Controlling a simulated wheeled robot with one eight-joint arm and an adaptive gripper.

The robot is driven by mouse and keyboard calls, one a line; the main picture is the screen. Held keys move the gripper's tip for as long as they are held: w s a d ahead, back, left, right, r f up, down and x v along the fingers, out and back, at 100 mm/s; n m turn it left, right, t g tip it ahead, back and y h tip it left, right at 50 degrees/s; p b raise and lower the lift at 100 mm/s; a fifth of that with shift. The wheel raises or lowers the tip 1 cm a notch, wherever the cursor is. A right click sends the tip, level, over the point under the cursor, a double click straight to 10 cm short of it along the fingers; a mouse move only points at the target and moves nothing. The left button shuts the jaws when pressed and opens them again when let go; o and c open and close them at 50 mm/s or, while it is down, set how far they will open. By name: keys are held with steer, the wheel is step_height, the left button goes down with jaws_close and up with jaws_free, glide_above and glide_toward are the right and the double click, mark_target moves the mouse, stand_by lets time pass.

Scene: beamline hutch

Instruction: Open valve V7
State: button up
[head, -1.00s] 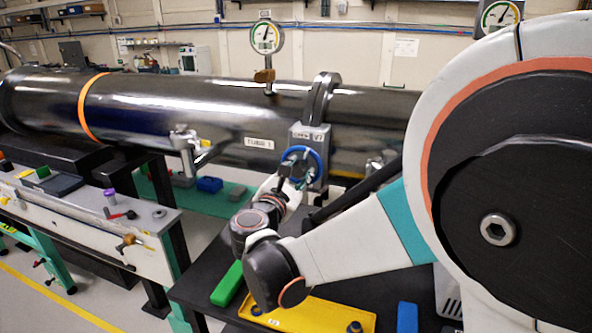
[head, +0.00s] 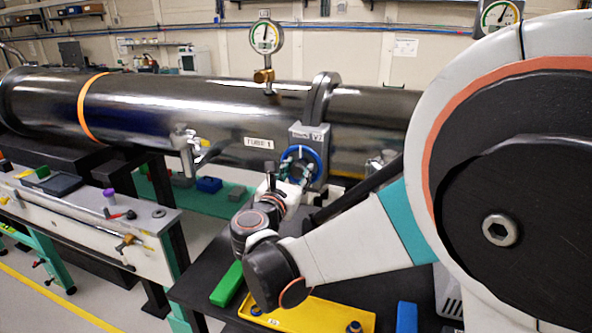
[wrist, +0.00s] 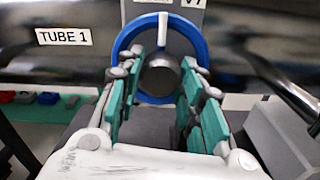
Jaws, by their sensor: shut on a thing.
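Valve V7 is a grey block (head: 310,133) with a V7 label under the dark tube's flange. Its blue round handwheel (head: 319,159) faces me. My gripper (head: 298,169) is at the front of the handwheel in the head view. In the wrist view the blue rim (wrist: 201,45) circles a dark round hub (wrist: 160,77), and a white mark (wrist: 163,25) sits at the rim's top. My gripper (wrist: 161,72) has its teal-padded fingers on either side of the hub, inside the rim's outline. It is shut on the handwheel. Exact finger contact is hard to see.
The tube (head: 225,110) labelled TUBE 1 runs behind the valve, with a pressure gauge (head: 266,36) above. A black table below holds a yellow tray (head: 310,312) and a green block (head: 228,284). A metal fitting (head: 185,145) hangs at the tube's left.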

steer(key=shift+s+f, duration=0.1)
steer(key=shift+f, duration=0.05)
steer(key=o, duration=1.1)
steer(key=shift+c, duration=0.2)
steer(key=shift+a, duration=0.1)
